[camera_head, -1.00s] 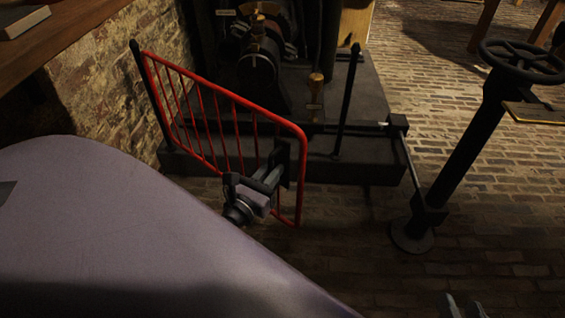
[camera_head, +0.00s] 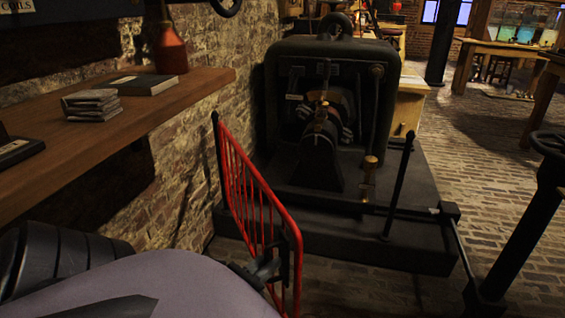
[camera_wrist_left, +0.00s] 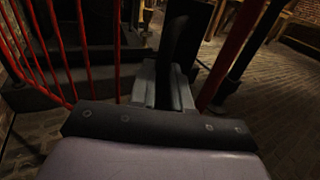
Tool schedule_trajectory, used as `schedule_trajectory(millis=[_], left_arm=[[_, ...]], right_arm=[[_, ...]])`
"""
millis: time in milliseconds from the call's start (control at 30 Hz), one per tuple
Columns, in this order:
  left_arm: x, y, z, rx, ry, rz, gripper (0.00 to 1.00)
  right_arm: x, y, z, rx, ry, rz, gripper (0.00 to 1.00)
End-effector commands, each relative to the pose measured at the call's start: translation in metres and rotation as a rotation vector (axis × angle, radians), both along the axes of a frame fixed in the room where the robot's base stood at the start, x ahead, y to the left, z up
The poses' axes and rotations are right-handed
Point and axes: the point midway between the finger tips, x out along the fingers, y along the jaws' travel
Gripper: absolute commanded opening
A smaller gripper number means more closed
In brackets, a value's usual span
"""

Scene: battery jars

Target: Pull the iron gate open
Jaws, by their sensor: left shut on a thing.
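The iron gate (camera_head: 298,258) is a red barred frame hung on a black post at the brick wall. It stands swung out from the wall side towards me, seen at a steep angle. Its red end bar also shows in the left wrist view (camera_wrist_left: 235,50). My left gripper (camera_head: 266,269) is shut on the dark upright handle (camera_wrist_left: 184,38) near the gate's free end. My arm hides the gate's lower part in the head view. My right gripper is not in view.
A black machine (camera_head: 318,120) stands on a dark plinth (camera_head: 340,247) behind the gate. A wooden shelf (camera_head: 190,83) juts out at left. A thin black post (camera_head: 398,185) and a handwheel column (camera_head: 515,245) stand at right.

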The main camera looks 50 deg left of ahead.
Motion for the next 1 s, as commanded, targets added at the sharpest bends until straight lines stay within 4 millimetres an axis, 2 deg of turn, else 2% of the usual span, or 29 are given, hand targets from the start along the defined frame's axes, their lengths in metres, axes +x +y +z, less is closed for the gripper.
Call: schedule_trajectory(millis=[200,600,633,667,1000], left_arm=[[-0.0082,0.0073,-0.0003,-0.002,0.001,0.008,0.0],[-0.009,0.0089,0.0001,-0.002,-0.001,0.011,0.0],[-0.0091,0.009,0.0001,-0.002,-0.001,0.011,0.21],[-0.009,0.009,0.0002,-0.001,-0.001,0.012,0.29],[-0.0086,0.0075,0.0002,0.0,-0.001,0.007,0.29]], right_arm=[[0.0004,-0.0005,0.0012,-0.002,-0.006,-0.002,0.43],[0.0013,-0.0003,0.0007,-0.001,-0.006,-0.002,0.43],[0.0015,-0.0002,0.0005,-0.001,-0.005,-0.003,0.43],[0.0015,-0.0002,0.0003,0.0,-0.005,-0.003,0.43],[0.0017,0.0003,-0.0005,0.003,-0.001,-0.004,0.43]])
